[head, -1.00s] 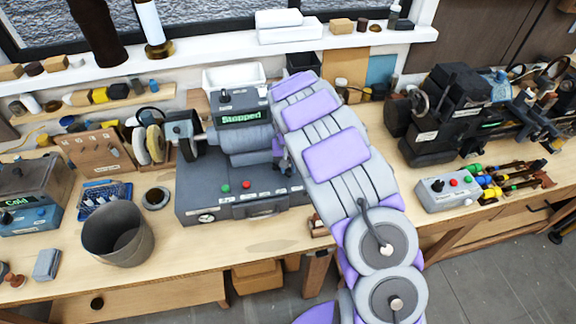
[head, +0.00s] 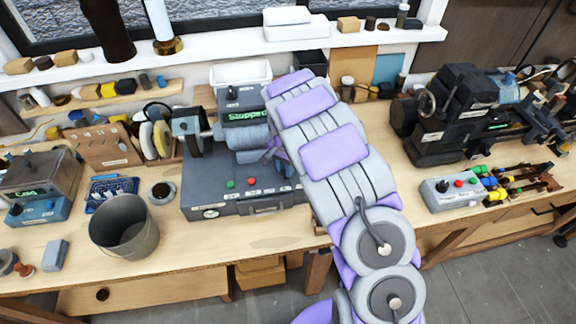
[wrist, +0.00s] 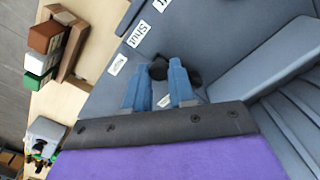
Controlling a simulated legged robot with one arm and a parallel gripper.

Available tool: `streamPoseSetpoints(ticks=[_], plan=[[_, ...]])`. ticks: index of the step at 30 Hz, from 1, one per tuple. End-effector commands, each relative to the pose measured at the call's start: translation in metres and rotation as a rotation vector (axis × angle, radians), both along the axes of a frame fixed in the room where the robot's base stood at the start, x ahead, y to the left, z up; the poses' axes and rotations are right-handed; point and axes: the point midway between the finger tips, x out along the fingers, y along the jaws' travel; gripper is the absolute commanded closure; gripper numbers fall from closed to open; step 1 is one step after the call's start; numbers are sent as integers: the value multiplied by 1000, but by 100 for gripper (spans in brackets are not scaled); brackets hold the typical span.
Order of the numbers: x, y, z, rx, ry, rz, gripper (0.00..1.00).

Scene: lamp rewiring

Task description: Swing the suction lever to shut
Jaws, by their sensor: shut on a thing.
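The suction lever shows in the wrist view as a dark round knob (wrist: 158,70) on the grey machine face. My gripper (wrist: 158,82) has its two blue-grey fingers closed on the knob, one on each side. A "Shut" label (wrist: 138,34) lies just beyond the knob, up and to the left. In the head view the grey polishing machine (head: 245,198) stands on the bench, and its display reads "Stopped". There my arm covers the machine's right end and hides the lever and most of my gripper.
A grey bucket (head: 124,228) stands left of the machine. A grey control box (head: 450,193) with coloured-handled tools beside it stands to the right, in front of a dark lathe (head: 460,110). In the wrist view, small brown, green and white blocks (wrist: 42,60) sit by the machine's edge.

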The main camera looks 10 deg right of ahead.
Motion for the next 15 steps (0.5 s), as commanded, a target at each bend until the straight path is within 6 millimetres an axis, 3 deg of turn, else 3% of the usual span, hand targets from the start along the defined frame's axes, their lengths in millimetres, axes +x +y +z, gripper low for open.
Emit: streamPoseSetpoints(ticks=[15], plan=[[0,6,0,1,-1,-86,100]])
